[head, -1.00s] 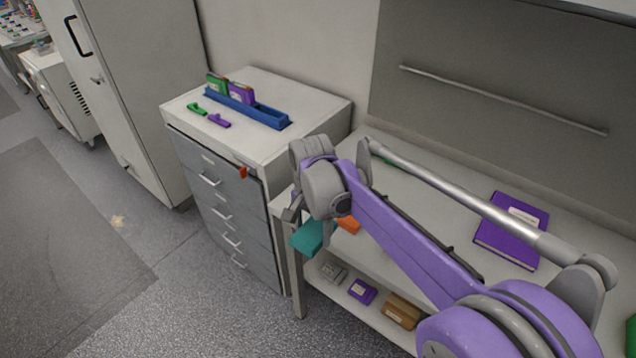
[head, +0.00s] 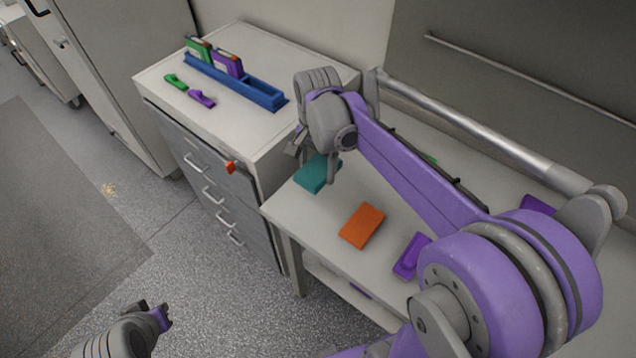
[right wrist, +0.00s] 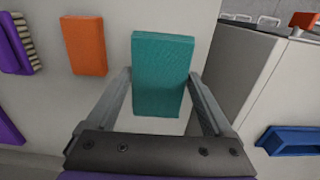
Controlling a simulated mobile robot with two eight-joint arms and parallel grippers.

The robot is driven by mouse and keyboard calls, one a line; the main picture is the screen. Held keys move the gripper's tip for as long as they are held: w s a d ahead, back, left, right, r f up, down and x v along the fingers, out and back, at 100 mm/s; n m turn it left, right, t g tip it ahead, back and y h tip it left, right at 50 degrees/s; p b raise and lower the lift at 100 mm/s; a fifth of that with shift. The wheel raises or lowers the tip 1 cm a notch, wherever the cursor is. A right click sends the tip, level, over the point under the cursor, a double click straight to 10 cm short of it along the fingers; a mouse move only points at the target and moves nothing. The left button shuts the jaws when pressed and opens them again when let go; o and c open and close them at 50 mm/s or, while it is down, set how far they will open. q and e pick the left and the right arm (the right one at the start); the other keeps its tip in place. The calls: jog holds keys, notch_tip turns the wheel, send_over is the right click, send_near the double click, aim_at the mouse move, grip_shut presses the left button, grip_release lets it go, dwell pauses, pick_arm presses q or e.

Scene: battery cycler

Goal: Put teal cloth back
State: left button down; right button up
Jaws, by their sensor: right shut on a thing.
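The teal cloth (head: 317,174) is a folded rectangular pad at the back left end of the white table in the head view. My right gripper (head: 318,162) is shut on it. In the right wrist view the teal cloth (right wrist: 162,75) sits between the two fingers (right wrist: 165,108), its far part sticking out past them. I cannot tell whether the cloth touches the tabletop. My left gripper (head: 155,318) is low at the bottom left of the head view, over the floor; its jaws are unclear.
An orange pad (head: 361,226) and a purple brush (head: 411,256) lie on the table (head: 297,215). A drawer cabinet (head: 155,100) stands to the left, with a blue tray (head: 262,96) and small green and purple clips (head: 202,98) on top. A metal bar crosses behind my right arm.

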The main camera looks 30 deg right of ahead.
send_over(317, 198)
notch_tip(317, 198, down, 5)
jog(key=shift+s+f, duration=0.1)
pick_arm(q)
jog(key=shift+s+a+f, duration=0.1)
jog(key=shift+s+f, duration=0.25)
pick_arm(e)
jog(key=shift+f, duration=2.2)
jog(key=shift+f+b, duration=0.2)
jog(key=shift+b, duration=0.15)
jog(key=o, duration=1.2)
pick_arm(q)
jog(key=shift+s+f, duration=0.1)
jog(key=shift+f, duration=0.05)
pick_arm(e)
jog(key=shift+r, duration=0.1)
